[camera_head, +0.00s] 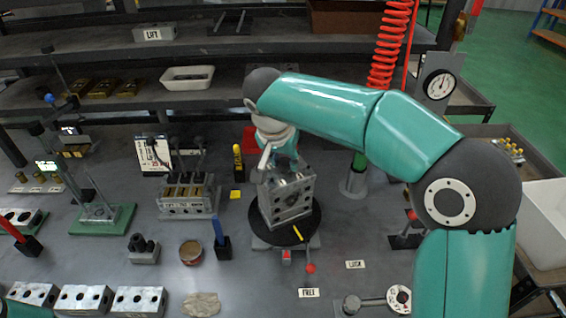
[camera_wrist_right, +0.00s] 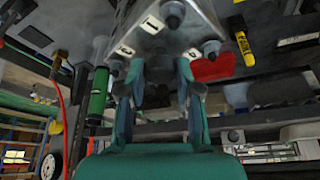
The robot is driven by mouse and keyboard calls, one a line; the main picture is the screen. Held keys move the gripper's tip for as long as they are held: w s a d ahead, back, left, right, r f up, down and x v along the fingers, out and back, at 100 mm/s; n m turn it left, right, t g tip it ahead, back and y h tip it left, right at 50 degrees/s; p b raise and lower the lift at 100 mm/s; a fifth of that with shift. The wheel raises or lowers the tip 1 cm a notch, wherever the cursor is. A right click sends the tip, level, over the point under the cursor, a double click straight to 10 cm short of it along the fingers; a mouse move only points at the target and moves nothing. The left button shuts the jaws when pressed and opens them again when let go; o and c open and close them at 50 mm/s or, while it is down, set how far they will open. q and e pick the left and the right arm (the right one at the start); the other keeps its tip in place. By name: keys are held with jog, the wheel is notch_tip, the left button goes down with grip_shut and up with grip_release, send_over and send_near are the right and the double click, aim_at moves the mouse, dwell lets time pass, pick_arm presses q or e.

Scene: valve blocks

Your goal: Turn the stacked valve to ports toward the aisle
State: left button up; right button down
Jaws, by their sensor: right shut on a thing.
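The grey metal valve block (camera_head: 287,203) stands on a black round turntable (camera_head: 313,228) at the middle of the bench in the head view. Ports show in its near face. My right gripper (camera_head: 279,162) comes down from above and is shut on the block's upper part; the arm partly hides the grip. In the right wrist view, the block (camera_wrist_right: 165,28) shows at the top with numbered white labels and round fittings, and my right gripper's teal fingers (camera_wrist_right: 160,72) reach its edge. My left gripper is in neither view.
Small labels FREE (camera_head: 309,293) and LOCK (camera_head: 355,264) lie by a red-knobbed lever (camera_head: 310,268). A dial gauge (camera_head: 440,85) and red coiled hose (camera_head: 391,45) are behind right.

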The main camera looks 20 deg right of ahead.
jog(key=shift+w+r+m+g+h+p, duration=0.1)
jog(key=shift+m+g+h, duration=0.1)
jog(key=shift+m, duration=0.55)
jog(key=shift+w+m+g+h+p, duration=0.1)
jog(key=shift+m+g+h+p, duration=0.1)
jog(key=shift+m, duration=0.6)
jog(key=shift+w+r+m+g+h+p, duration=0.1)
jog(key=shift+m+g+h, duration=0.1)
jog(key=shift+m, duration=0.55)
jog(key=c, duration=1.2)
grip_release()
jog(key=shift+c, duration=0.2)
jog(key=o, duration=0.4)
jog(key=shift+w+f, duration=0.1)
jog(key=shift+f, duration=0.05)
jog(key=v, duration=1.2)
jog(key=shift+f, duration=0.1)
